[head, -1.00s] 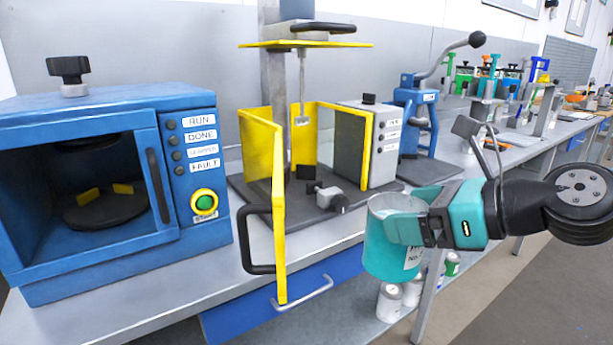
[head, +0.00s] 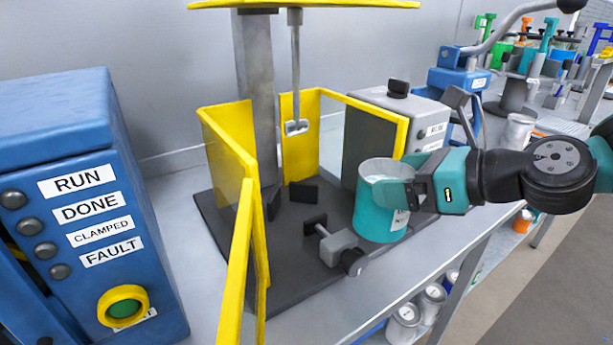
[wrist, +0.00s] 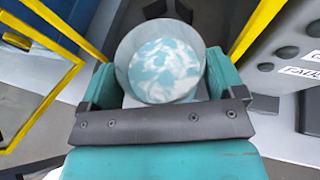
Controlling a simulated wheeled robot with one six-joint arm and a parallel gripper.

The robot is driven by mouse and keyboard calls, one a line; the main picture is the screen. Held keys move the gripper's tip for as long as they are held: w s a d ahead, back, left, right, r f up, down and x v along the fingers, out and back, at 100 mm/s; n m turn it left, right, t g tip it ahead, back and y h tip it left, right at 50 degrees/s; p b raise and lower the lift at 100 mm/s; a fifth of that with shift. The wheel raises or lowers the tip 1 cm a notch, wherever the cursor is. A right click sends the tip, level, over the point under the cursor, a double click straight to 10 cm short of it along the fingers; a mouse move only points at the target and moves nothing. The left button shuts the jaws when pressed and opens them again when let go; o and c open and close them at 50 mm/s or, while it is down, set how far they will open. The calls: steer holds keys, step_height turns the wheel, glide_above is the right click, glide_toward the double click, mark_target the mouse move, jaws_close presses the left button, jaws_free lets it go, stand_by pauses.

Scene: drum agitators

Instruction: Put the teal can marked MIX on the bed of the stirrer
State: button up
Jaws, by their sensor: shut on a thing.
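My gripper (head: 415,190) is shut on the teal can (head: 378,222), which is upright and has a label partly turned away at its right side. In the wrist view the open can (wrist: 163,68) shows teal and white contents between the jaws. The stirrer stands at the middle of the head view, with a dark flat bed (head: 290,285), a grey column and a thin stirring rod (head: 296,75). Its yellow guard (head: 245,170) is swung open at the front. The can appears over the right front part of the bed; whether it touches is unclear.
A clamp (head: 338,247) with a grey block and dark knob sits on the bed, just left of the can. A grey control box (head: 425,120) stands behind the can. The blue machine (head: 75,200) is at left. Cans (head: 405,320) stand on a lower shelf.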

steer(key=shift+w+a+r+p, duration=0.25)
steer(key=shift+a+r+p, duration=0.2)
steer(key=shift+p, duration=0.8)
steer(key=w+a+p, duration=0.7)
steer(key=w+a, duration=0.3)
steer(key=a, duration=0.2)
step_height(320, 180, down, 8)
steer(key=shift+s+a, duration=0.15)
steer(key=shift+s, duration=0.05)
